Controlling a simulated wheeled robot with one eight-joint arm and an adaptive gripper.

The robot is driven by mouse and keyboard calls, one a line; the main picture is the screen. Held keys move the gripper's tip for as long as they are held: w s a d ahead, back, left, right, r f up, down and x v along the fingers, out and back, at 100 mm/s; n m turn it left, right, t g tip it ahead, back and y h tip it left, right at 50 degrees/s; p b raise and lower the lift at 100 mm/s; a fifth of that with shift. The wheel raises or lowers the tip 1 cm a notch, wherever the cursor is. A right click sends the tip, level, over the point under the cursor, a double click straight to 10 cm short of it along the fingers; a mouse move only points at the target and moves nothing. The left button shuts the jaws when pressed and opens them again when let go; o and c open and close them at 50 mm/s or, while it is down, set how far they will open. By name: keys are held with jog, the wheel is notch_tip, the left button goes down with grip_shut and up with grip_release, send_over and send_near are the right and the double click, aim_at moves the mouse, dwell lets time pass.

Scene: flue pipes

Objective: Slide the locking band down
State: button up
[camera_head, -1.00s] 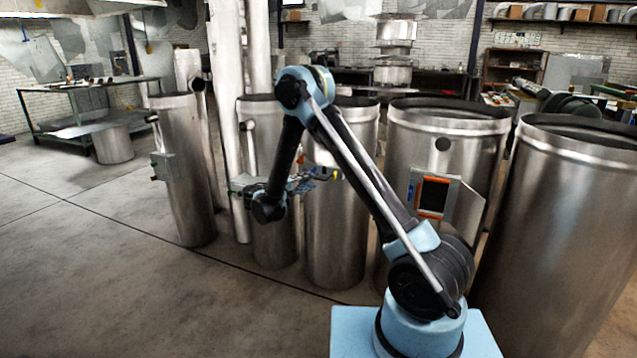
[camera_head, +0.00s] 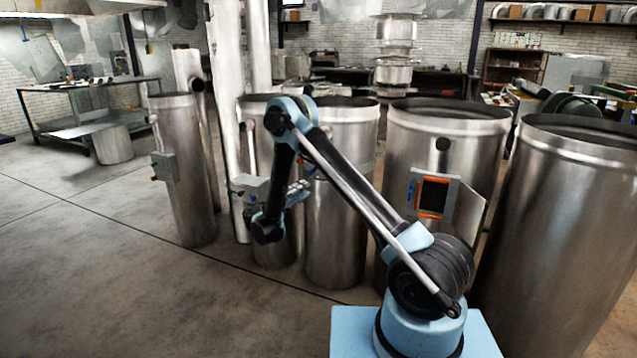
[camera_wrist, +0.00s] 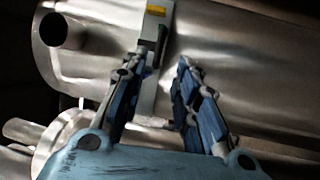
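My gripper (camera_head: 300,190) is at the end of the bent arm, in front of the metal cylinders in the head view. In the wrist view, its two blue fingers (camera_wrist: 170,62) are apart, with nothing visible between them. Beyond them is a shiny metal pipe (camera_wrist: 240,55). A grey box edge (camera_wrist: 150,30) with a yellow part lies just past the left fingertip; I cannot tell whether they touch. I cannot clearly make out a separate locking band in either view.
A small grey box (camera_head: 249,187) is on the narrow cylinder beside my arm. A wider cylinder (camera_head: 335,235) stands close to its right, and another (camera_head: 410,140) carries an open box with an orange frame (camera_head: 434,195). The floor (camera_head: 110,270) at left is clear.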

jog(key=x, duration=1)
jog(key=shift+w+d, duration=0.2)
jog(key=shift+w, duration=0.1)
jog(key=shift+c, duration=0.5)
grip_shut()
jog(key=shift+a, duration=0.1)
